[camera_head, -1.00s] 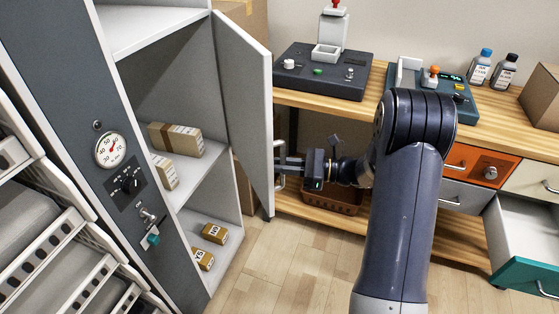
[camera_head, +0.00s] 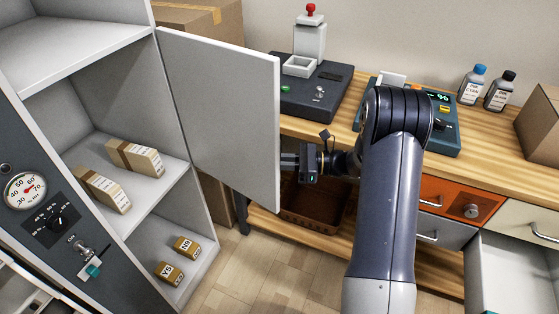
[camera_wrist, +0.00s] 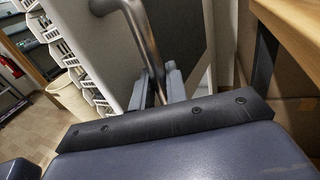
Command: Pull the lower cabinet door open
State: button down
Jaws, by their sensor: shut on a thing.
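The lower cabinet door (camera_head: 225,110) is a light grey panel that stands open, swung out to the right of the cabinet (camera_head: 95,120). My gripper (camera_head: 287,161) is at the free right edge of the door, with its fingertips partly hidden behind the panel. In the wrist view my gripper (camera_wrist: 162,88) is shut on the metal door handle (camera_wrist: 143,35), a curved bar between the two fingers. The handle is hidden in the head view.
Boxes (camera_head: 137,158) stand on the cabinet shelves. To the right is a wooden bench (camera_head: 420,165) with a dark press machine (camera_head: 315,98), bottles (camera_head: 472,84) and an open drawer (camera_head: 510,275). A brown basket (camera_head: 318,208) is beneath the bench. Floor in front is clear.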

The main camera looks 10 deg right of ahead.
dwell(0.3)
jog(key=c, duration=1.5)
grip_release()
